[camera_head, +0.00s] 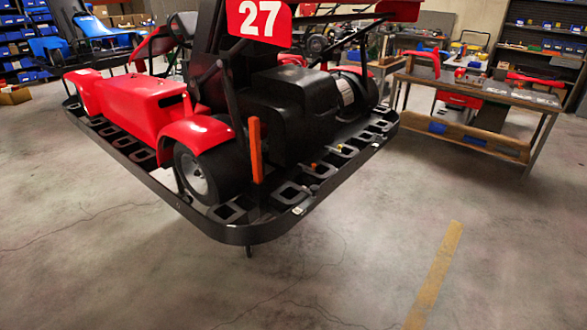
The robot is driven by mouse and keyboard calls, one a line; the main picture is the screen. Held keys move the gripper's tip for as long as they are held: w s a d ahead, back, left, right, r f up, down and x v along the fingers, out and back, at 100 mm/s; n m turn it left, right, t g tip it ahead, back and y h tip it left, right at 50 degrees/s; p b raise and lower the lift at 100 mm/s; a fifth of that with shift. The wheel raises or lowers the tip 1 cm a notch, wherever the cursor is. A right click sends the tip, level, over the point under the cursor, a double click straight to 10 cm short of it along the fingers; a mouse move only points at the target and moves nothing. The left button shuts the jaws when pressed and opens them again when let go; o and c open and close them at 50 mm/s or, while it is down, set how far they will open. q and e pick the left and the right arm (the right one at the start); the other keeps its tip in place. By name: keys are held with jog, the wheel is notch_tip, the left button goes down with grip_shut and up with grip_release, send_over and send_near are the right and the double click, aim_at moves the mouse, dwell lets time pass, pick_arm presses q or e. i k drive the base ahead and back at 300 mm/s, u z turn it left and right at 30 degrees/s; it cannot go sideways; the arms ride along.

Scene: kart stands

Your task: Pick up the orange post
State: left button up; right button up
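The orange post (255,150) stands upright near the rear corner of the black kart frame (235,233), beside the black wheel (208,172). Its lower end is close to the frame's deck of dark slotted blocks; I cannot tell exactly how it is seated. The post's front face is unobstructed. Neither of my grippers shows in the head view.
The red kart (140,103) with a number 27 plate (259,20) fills the upper middle. A workbench (487,89) with tools stands at the right. Shelves with blue bins (18,50) are at the far left. The concrete floor in front is clear, with a yellow stripe (434,275).

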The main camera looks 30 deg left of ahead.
aim_at(254, 122)
jog(key=z, duration=0.25)
jog(key=i, duration=1.75)
jog(key=u, duration=0.9)
